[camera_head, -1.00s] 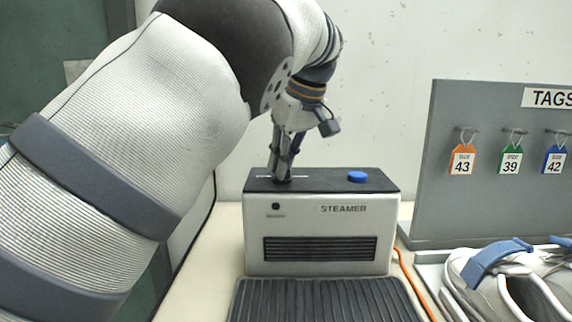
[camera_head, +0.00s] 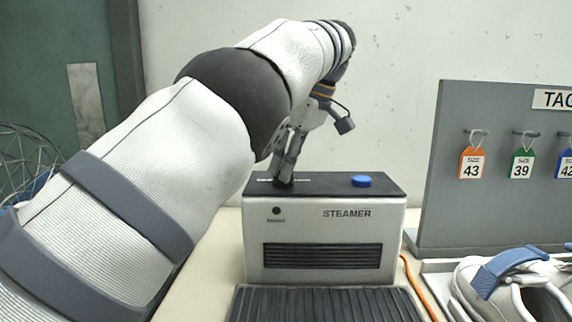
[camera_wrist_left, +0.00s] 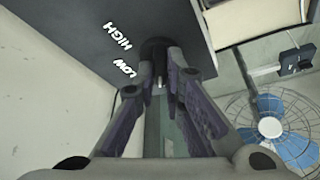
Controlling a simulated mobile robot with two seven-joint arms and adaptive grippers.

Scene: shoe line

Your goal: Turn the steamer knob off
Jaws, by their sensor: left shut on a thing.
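The steamer (camera_head: 325,238) is a light grey box with a black top, a front grille and a blue button (camera_head: 362,180) on the top right. My left gripper (camera_head: 284,180) points down at the left part of the black top. In the left wrist view my left gripper (camera_wrist_left: 165,85) is shut on the dark round knob (camera_wrist_left: 156,46), beside the white words HIGH and LOW on the steamer top (camera_wrist_left: 75,35). The fingers hide part of the knob, and I cannot read where it points. My right gripper is not in view.
A ribbed dark mat (camera_head: 325,304) lies in front of the steamer. A grey tag board (camera_head: 445,205) and a shoe (camera_head: 515,285) stand to the right, with an orange cord (camera_head: 412,285) between. A fan (camera_wrist_left: 270,125) shows in the left wrist view.

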